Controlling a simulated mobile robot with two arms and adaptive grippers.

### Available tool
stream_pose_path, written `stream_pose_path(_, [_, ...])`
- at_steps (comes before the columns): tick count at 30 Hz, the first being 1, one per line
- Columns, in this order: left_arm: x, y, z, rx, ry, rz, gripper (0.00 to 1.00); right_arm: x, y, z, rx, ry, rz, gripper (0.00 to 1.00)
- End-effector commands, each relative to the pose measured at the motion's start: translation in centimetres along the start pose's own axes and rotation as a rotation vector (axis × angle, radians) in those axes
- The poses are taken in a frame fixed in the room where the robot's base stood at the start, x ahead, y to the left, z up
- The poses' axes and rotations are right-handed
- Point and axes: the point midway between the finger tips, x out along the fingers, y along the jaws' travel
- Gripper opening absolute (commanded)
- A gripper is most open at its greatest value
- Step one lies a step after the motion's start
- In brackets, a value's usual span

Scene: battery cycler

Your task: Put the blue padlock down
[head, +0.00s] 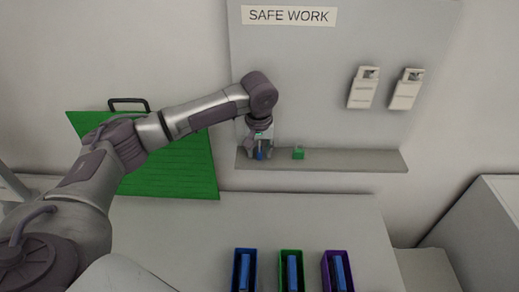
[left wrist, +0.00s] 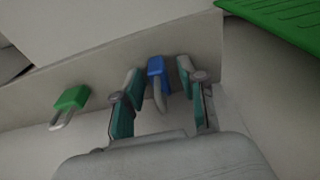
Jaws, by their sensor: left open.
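The blue padlock (head: 259,155) is at the left end of the grey shelf (head: 350,161) under the SAFE WORK board. In the left wrist view the blue padlock (left wrist: 156,67) is between my two fingers, its shackle pointing toward the gripper's palm. My left gripper (head: 259,151) is open around it, and it also shows in the left wrist view (left wrist: 158,75), with a gap visible on each side of the padlock. The gripper partly hides the padlock in the head view. My right gripper is not in view.
A green padlock (head: 298,153) is on the shelf just right of the blue one, and also shows in the left wrist view (left wrist: 71,98). Two white tags (head: 363,88) hang on the board. A green panel (head: 175,165) stands left. Blue, green and purple bins (head: 291,254) are in front. The shelf's right part is clear.

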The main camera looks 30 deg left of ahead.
Motion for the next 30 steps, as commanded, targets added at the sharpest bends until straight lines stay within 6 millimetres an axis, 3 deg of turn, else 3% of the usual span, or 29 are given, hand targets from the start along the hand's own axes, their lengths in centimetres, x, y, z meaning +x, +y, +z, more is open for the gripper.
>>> stream_pose_path(8, [-1.4, 0.1, -0.1, 0.0, 0.002, 0.003, 0.41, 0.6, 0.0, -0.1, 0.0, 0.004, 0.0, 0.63])
stream_pose_path(21, [-10.2, 0.1, -0.1, 0.0, 0.003, 0.003, 0.41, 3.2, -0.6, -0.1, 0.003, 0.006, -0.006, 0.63])
stream_pose_path(30, [-12.3, 0.0, 0.0, 0.0, -0.001, 0.001, 0.41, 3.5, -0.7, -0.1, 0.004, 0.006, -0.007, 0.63])
